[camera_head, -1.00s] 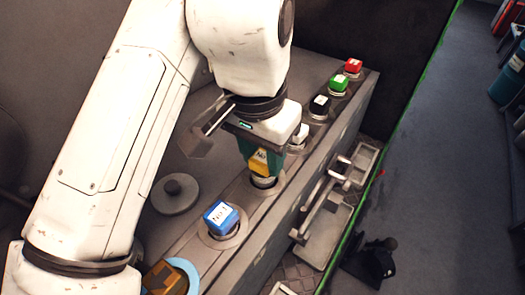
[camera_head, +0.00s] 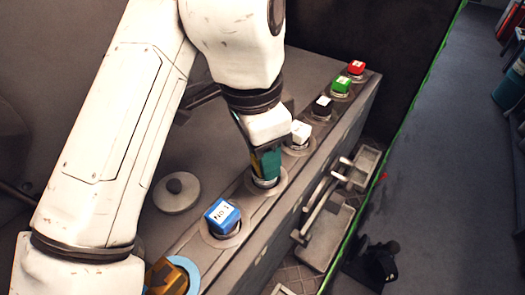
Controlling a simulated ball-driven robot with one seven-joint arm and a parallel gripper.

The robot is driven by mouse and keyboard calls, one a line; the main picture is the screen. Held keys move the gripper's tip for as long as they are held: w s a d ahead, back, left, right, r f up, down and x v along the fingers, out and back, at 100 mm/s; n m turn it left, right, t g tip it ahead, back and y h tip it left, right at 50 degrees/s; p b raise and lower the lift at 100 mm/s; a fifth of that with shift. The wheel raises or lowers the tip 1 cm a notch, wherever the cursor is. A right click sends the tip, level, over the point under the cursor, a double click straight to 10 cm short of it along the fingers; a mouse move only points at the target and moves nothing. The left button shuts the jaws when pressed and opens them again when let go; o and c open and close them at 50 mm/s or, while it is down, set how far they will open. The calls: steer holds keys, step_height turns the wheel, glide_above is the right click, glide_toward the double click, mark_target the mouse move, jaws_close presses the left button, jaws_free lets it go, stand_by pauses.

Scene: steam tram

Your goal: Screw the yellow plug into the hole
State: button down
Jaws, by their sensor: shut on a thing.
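My gripper (camera_head: 264,163) points down, its teal fingers shut on the yellow plug. The fingers hide nearly all of the plug's yellow head; its pale metal lower end (camera_head: 265,181) shows beneath them. The plug stands at the hole (camera_head: 281,181), whose round grey rim sits on the sloped ledge between the blue plug and the white plug. How deep the plug sits in the hole cannot be told.
A blue plug (camera_head: 222,216) stands nearer me in the row. White (camera_head: 300,132), black (camera_head: 322,105), green (camera_head: 341,86) and red (camera_head: 356,68) plugs stand farther along. A round grey knob (camera_head: 176,190) lies left. A handrail (camera_head: 320,208) runs along the right side.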

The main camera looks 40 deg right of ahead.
steer(key=shift+d+f+m, duration=0.2)
steer(key=shift+d+m, duration=0.2)
steer(key=shift+m, duration=0.4)
steer(key=shift+w+m+g, duration=0.25)
steer(key=shift+m+g, duration=0.05)
steer(key=shift+m, duration=1)
jaws_free()
steer(key=shift+a, duration=0.15)
steer(key=shift+r+p, duration=0.2)
steer(key=shift+p, duration=0.1)
steer(key=shift+r+p, duration=1.15)
steer(key=shift+r, duration=0.05)
